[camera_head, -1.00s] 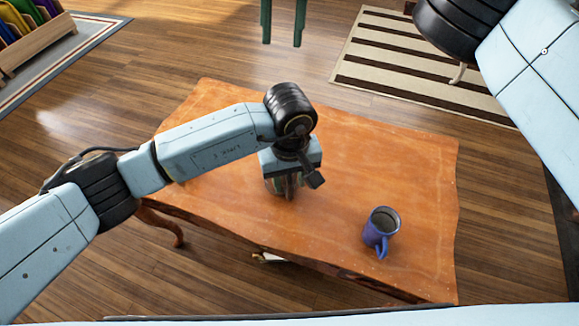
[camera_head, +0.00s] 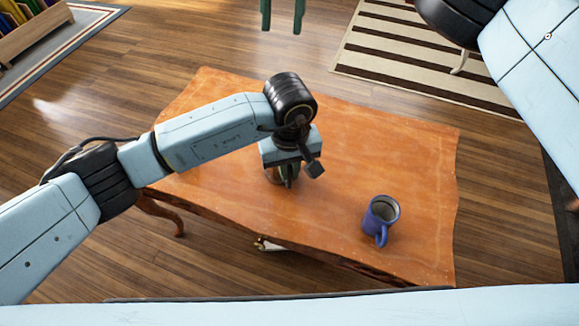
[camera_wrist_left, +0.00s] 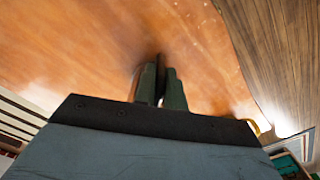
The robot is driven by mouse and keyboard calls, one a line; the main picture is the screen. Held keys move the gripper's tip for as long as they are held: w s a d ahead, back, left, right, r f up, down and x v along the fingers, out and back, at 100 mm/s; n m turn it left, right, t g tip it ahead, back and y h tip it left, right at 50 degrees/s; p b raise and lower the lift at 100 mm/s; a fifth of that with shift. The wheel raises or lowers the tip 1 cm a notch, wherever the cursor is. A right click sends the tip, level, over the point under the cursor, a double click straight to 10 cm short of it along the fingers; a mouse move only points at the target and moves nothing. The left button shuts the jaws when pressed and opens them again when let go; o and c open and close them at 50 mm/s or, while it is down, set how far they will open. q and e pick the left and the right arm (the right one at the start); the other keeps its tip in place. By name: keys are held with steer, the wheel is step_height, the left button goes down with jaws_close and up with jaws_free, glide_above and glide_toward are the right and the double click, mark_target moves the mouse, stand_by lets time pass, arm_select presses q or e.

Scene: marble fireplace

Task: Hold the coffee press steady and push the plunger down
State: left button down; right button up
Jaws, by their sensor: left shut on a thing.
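My left gripper (camera_head: 286,182) points down over the table, left of the mug. The plunger cannot be made out.
A blue mug (camera_head: 381,218) stands on the orange wooden table (camera_head: 370,140), right of the gripper and near the front edge. The table's middle and far right are bare.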

stand_by(0.9)
steer(key=c, duration=0.4)
steer(key=shift+s+a+r+n+t, duration=0.1)
steer(key=shift+a+r+n+t, duration=0.05)
steer(key=shift+r+n+t, duration=0.2)
jaws_close()
steer(key=shift+s+a+f+n+t+h, duration=0.15)
steer(key=shift+s+f+n+t, duration=0.45)
steer(key=shift+f, duration=0.5)
steer(key=shift+s+a+f+n+t+h, duration=0.15)
steer(key=shift+s+f+n+t, duration=0.4)
steer(key=shift+f, duration=0.55)
steer(key=shift+s+a+f+n+t+h, duration=0.15)
steer(key=shift+s+f+n+t, duration=0.25)
steer(key=shift+s+f+n, duration=0.5)
